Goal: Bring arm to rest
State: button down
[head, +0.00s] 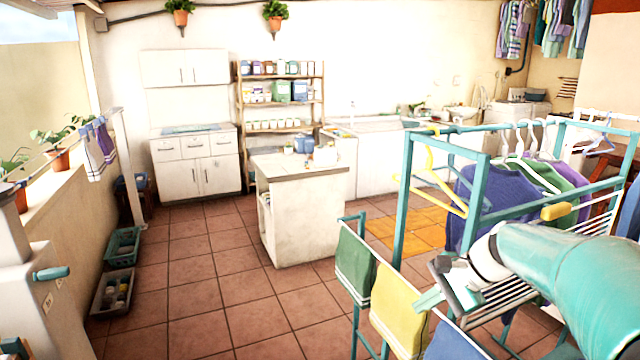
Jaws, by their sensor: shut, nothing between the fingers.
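My arm (570,275) reaches in from the right edge of the head view, a thick teal link with a white joint at its left end. My gripper (428,301) is beyond that joint, pointing down and left. Its fingers are shut with nothing held.
The teal drying rack (408,195) with hangers and clothes surrounds my arm in the picture. A green towel (355,265) hangs at its left. A white counter block (305,215) stands mid-floor. Crates (113,292) line the left wall. Open tiled floor (190,290) lies between.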

jog(key=s+a+n+t+h, duration=0.1)
jog(key=s+a+n+h, duration=0.1)
jog(key=s+n, duration=0.4)
jog(key=s+a+n+t+h, duration=0.1)
jog(key=s+a+n+h, duration=0.2)
jog(key=s, duration=1.3)
jog(key=shift+s+n+h, duration=0.4)
jog(key=shift+n+h, duration=0.5)
jog(key=shift+n, duration=0.8)
